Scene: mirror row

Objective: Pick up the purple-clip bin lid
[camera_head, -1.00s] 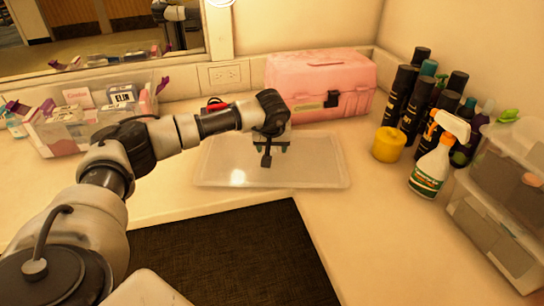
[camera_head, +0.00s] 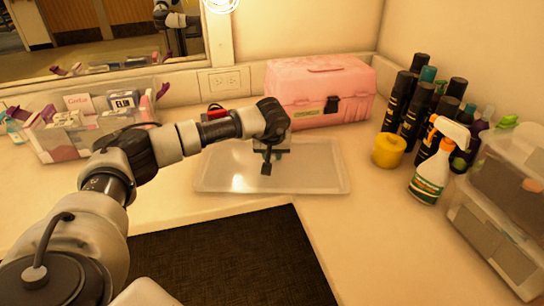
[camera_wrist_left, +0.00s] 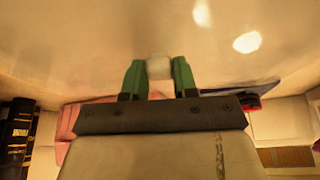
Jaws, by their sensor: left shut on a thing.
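The bin lid (camera_head: 318,178) is a flat, clear, rectangular sheet with a raised rim, level at the counter in front of the pink box. Whether it touches the counter is hard to tell. My left gripper (camera_head: 267,158) is above its middle, pointing down. In the left wrist view, the green fingertips (camera_wrist_left: 159,72) are shut on a small pale block in front of the lid's pale, shiny surface (camera_wrist_left: 90,35), seemingly its grip. The clear bin with purple clips (camera_head: 62,149) stands at the left, full of small boxes. My right gripper is not in view.
The pink box (camera_head: 350,82) stands close behind the lid. A yellow tub (camera_head: 388,151), a spray bottle (camera_head: 430,175) and several dark bottles (camera_head: 398,100) stand at the right. Clear bins (camera_head: 490,235) fill the right edge. A dark mat (camera_head: 225,260) lies in front.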

